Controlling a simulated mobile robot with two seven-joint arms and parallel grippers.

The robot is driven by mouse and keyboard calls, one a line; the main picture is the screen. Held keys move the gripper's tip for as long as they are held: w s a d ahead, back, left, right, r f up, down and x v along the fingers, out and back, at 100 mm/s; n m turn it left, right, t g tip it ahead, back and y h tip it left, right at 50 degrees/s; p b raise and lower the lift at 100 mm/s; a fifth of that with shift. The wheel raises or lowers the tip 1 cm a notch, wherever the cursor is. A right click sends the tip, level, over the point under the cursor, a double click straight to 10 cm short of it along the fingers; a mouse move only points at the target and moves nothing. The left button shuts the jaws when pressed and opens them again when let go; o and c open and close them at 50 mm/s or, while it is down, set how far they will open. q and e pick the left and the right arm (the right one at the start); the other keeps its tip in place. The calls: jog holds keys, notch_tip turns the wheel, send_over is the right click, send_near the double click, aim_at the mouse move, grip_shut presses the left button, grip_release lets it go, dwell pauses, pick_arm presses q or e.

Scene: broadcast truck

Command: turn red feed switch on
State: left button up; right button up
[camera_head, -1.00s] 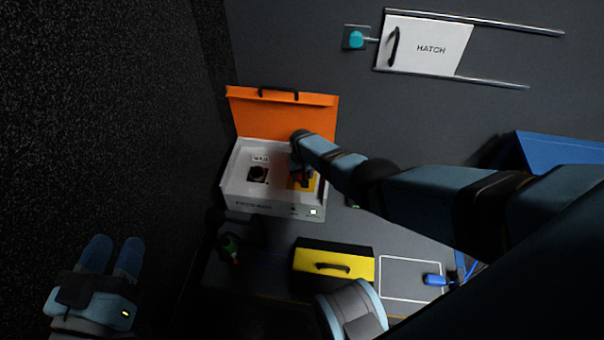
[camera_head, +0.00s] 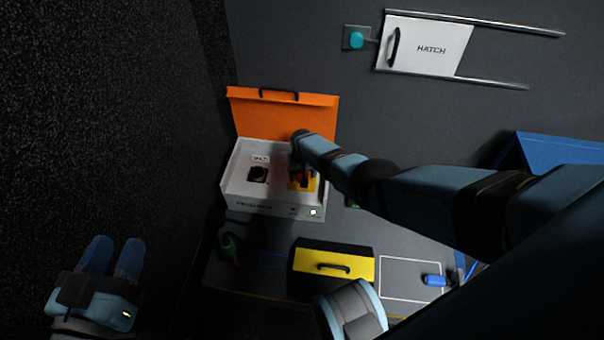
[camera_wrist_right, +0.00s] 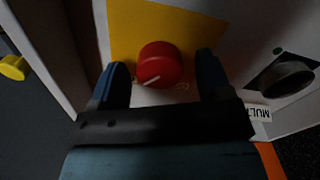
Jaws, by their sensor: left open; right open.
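The red feed switch is a round red knob (camera_wrist_right: 160,64) with a pale pointer line, on a yellow plate (camera_wrist_right: 122,22) inside the white box (camera_head: 235,195) with a raised orange lid (camera_head: 285,115). In the head view my right arm mostly covers the red knob. My right gripper (camera_wrist_right: 163,75) is open, with one blue finger on each side of the knob; I cannot tell whether they touch it. My left gripper (camera_head: 112,257) is open and empty at the lower left, well away from the box.
A black knob (camera_head: 258,174) is beside the red one. A yellow case (camera_head: 333,262), a green-and-black tool (camera_head: 230,248) and a blue item (camera_head: 434,281) lie in front. A white hatch (camera_head: 430,46) is on the wall, with a cyan button (camera_head: 356,40) beside it.

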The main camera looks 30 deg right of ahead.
notch_tip(320, 180, up, 4)
jog(key=p, duration=0.3)
jog(key=shift+r+p, duration=0.2)
jog(key=shift+p, duration=0.1)
pick_arm(q)
notch_tip(320, 180, up, 9)
jog(key=s+n+t+p, duration=0.1)
jog(key=n+t+p, duration=0.1)
jog(key=p, duration=0.4)
jog(key=shift+s+a+f+n+t+y, duration=0.2)
jog(key=shift+s+n+t+y, duration=0.1)
jog(key=shift+n+y, duration=0.1)
pick_arm(e)
notch_tip(320, 180, up, 9)
jog(key=shift+r, duration=0.15)
jog(key=shift+d, duration=0.1)
